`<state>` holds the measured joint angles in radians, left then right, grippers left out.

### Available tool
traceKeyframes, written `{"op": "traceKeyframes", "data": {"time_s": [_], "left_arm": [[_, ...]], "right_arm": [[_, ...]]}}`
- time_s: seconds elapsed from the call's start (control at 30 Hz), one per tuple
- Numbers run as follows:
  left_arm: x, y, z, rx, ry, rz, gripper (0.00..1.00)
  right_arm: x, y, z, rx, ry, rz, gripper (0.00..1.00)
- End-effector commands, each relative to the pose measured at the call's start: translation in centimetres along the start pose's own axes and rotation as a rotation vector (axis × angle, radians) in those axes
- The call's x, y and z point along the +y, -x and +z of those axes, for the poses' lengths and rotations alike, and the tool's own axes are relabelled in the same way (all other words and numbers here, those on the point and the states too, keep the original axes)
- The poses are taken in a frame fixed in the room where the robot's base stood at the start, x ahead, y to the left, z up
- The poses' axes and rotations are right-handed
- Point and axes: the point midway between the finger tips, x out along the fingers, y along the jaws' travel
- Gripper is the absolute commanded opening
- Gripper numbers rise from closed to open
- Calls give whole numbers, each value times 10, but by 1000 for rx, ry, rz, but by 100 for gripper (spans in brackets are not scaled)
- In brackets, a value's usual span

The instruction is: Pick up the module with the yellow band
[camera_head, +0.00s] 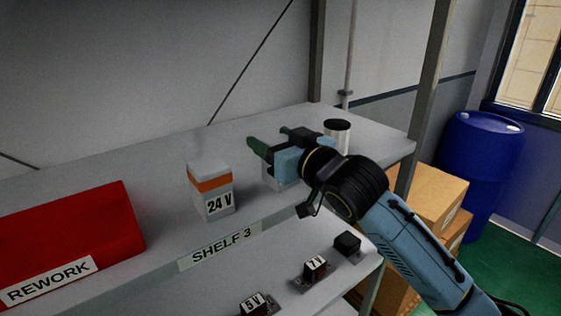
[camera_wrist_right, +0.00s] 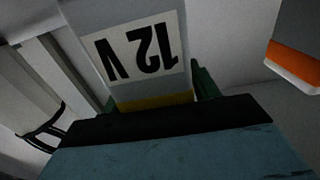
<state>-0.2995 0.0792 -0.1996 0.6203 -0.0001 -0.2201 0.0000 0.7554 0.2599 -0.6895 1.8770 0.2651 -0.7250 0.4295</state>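The module with the yellow band (camera_wrist_right: 155,101) is white and carries a 12 V label, seen upside down in the right wrist view. In the head view only a pale part of it (camera_head: 271,182) shows below my right gripper, which hides the rest. My right gripper (camera_head: 274,138) is over the shelf at this module, its green fingers apart and pointing left and away. In the wrist view a green finger (camera_wrist_right: 206,82) shows beside the module's right side; I cannot tell whether it touches. My left gripper is not in view.
A white 24 V module with an orange band (camera_head: 211,185) stands to the left on the shelf (camera_head: 165,172). A black-lidded jar (camera_head: 338,130) stands close behind my right wrist. A red REWORK bin (camera_head: 70,230) is at far left. Small black modules (camera_head: 315,268) sit on the lower shelf.

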Motion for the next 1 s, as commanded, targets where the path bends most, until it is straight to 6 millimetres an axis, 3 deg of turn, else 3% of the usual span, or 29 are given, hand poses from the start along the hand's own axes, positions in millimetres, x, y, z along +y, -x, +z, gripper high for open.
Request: {"op": "traceKeyframes", "data": {"time_s": [0.03, 0.3, 0.5, 0.63, 1.0], "left_arm": [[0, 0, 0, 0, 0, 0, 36], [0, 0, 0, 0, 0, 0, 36], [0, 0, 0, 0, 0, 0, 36], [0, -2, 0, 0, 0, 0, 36], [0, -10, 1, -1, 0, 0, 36]], "right_arm": [[0, 0, 0, 0, 0, 0, 53], [0, 0, -1, 2, 0, 0, 20], [0, 0, -1, 2, 0, 0, 20], [0, 0, -12, 6, 2, 0, 20], [0, 0, -83, 6, 1, 0, 20]]}}
